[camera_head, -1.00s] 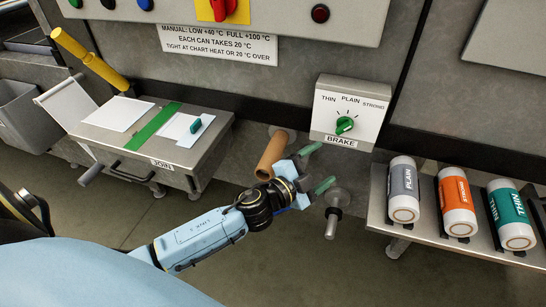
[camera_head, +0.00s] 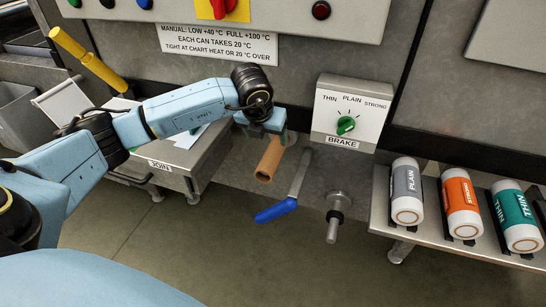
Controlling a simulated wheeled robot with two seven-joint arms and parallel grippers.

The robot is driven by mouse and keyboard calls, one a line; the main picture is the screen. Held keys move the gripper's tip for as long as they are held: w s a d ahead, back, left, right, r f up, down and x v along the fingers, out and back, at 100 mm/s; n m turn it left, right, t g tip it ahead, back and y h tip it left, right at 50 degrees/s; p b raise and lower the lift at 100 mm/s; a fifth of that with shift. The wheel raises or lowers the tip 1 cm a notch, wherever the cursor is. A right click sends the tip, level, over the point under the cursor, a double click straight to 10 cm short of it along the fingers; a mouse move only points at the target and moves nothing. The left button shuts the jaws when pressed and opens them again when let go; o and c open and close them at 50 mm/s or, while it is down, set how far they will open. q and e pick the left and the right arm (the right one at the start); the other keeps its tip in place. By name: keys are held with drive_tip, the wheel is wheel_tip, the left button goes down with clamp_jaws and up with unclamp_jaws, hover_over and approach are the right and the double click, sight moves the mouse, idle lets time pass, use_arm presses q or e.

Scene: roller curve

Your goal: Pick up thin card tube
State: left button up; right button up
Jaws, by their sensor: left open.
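Three white-ended tubes lie in a row on the right rack: one with a grey PLAIN label (camera_head: 406,192), one with an orange STRONG label (camera_head: 460,204), and one with a green THIN label (camera_head: 515,216). A bare brown card tube (camera_head: 269,160) sticks out from the machine front below the middle. My left gripper (camera_head: 264,136) points down just above and behind the brown tube, open, with its green fingers partly hidden by its own body. Whether it touches the brown tube I cannot tell. It is far left of the THIN tube. My right gripper is out of view.
A blue-handled lever (camera_head: 277,210) and a metal spindle (camera_head: 334,219) stand right of the brown tube. A brake box (camera_head: 347,112) has a green knob near PLAIN. The JOIN table (camera_head: 196,168) is at left, partly behind my left arm. The floor in front is clear.

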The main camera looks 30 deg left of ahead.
sight(271, 154)
use_arm(q)
drive_tip(key=b+x, duration=0.1)
drive_tip(key=x, duration=0.5)
drive_tip(key=shift+d+f, duration=0.1)
drive_tip(key=shift+f, duration=0.15)
drive_tip(key=b+x, duration=0.1)
drive_tip(key=x, duration=0.3)
drive_tip(key=shift+f+b, duration=0.4)
drive_tip(key=shift+f, duration=0.05)
drive_tip(key=shift+w+f, duration=0.2)
drive_tip(key=shift+f, duration=0.25)
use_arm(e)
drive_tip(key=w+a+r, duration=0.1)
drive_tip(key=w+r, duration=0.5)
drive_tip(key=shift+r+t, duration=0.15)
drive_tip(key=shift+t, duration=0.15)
use_arm(q)
drive_tip(key=shift+c, duration=0.2)
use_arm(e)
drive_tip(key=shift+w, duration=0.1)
use_arm(q)
drive_tip(key=c, duration=1)
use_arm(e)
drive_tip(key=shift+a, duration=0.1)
use_arm(q)
drive_tip(key=shift+r, duration=0.25)
drive_tip(key=shift+c, duration=0.2)
